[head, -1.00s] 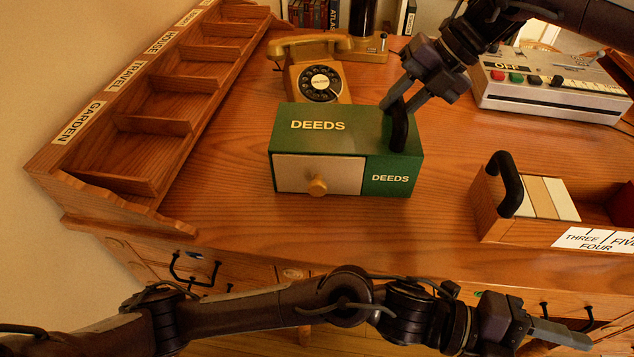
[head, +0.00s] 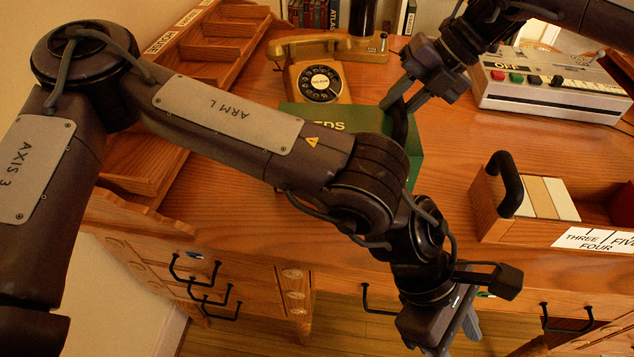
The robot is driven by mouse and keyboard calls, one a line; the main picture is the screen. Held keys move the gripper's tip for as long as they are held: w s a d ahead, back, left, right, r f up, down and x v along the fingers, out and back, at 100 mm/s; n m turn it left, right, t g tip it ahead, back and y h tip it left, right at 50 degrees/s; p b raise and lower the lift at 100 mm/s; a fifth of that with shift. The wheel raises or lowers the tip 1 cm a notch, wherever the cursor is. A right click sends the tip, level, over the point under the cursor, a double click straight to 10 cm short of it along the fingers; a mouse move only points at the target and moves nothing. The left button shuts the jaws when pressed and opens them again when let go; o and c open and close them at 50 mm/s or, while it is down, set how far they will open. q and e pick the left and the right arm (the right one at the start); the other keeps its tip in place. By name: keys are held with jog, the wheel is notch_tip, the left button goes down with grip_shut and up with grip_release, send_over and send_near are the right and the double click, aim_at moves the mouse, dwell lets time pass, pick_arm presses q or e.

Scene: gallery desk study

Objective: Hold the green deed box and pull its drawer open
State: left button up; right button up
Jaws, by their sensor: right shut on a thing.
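The green deed box (head: 298,115) stands on the wooden desk, mostly covered by my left arm. Only part of its top, with the end of the word DEEDS, and a strip of its right side show. Its pale drawer front and knob are hidden now. My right gripper (head: 399,105) is shut on the black handle (head: 400,127) on top of the box, toward its right end. My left gripper (head: 458,335) hangs in front of the desk's front edge, low in the picture, apart from the box. Its fingers point down, and their gap is unclear.
A yellow dial telephone (head: 318,75) stands behind the box. A wooden sorter rack (head: 190,72) runs along the left. A grey button console (head: 550,85) is at the back right, and a wooden tray with a black handle (head: 508,185) at the right. The desk between box and tray is clear.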

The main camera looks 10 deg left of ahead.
pick_arm(q)
jog(key=w+a+r+m+t+y, duration=0.45)
jog(key=w+a+r, duration=0.3)
jog(key=a, duration=0.35)
jog(key=w+a+r+m+t+y, duration=0.35)
jog(key=w+a+r+m, duration=0.25)
jog(key=w+a, duration=0.35)
jog(key=shift+t+h, duration=0.4)
jog(key=shift+h, duration=0.1)
jog(key=x, duration=1.2)
jog(key=shift+a, duration=0.25)
grip_shut()
jog(key=shift+s, duration=0.15)
